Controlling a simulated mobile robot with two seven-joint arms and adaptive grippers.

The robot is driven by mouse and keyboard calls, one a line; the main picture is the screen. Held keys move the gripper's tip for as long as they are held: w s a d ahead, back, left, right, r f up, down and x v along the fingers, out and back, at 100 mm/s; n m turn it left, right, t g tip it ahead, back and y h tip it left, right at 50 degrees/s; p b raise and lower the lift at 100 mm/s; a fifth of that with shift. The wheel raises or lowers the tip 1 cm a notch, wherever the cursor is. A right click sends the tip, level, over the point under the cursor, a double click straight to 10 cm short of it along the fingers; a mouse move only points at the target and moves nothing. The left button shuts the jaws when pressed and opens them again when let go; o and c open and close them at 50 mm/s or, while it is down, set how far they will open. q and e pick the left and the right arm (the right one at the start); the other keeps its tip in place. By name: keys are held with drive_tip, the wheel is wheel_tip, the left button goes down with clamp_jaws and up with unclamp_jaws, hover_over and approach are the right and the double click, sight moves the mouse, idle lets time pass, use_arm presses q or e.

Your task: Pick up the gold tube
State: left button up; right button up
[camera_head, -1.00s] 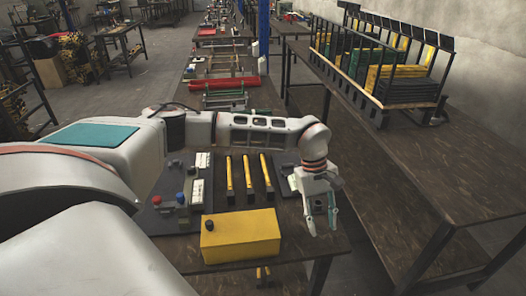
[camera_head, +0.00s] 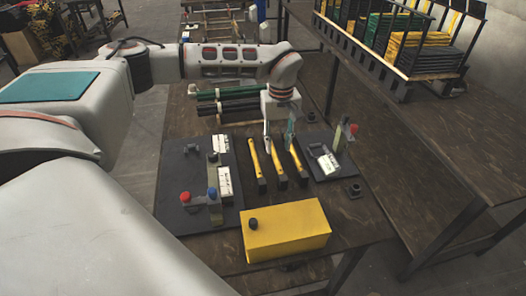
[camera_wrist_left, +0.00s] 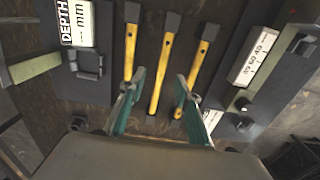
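I cannot single out a gold tube for certain. Three yellow-handled tools with dark ends lie side by side on the table: left (camera_head: 256,167), middle (camera_head: 275,165) and right (camera_head: 295,158). They also show in the wrist view: left (camera_wrist_left: 130,55), middle (camera_wrist_left: 159,78) and right (camera_wrist_left: 196,68). My left gripper (camera_head: 278,138) points down over their far ends, open and empty. In the wrist view its fingers (camera_wrist_left: 161,77) are spread to either side of the middle tool. Green and dark tubes (camera_head: 225,103) lie behind the gripper. My right gripper is not in view.
A yellow box (camera_head: 285,232) stands at the table's front. A dark press base (camera_head: 172,175) with red and blue knobs is on the left, another base (camera_head: 318,168) on the right. A slatted rack (camera_head: 400,60) stands on the right-hand table. The wood left of the tools is narrow.

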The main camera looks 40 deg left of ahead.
sight(276, 158)
use_arm(q)
drive_tip(key=shift+a, duration=0.45)
drive_tip(key=f, duration=0.4)
drive_tip(key=f+b, duration=0.1)
drive_tip(key=f, duration=0.2)
drive_tip(key=shift+d+f, duration=0.2)
drive_tip(key=shift+f, duration=0.15)
clamp_jaws()
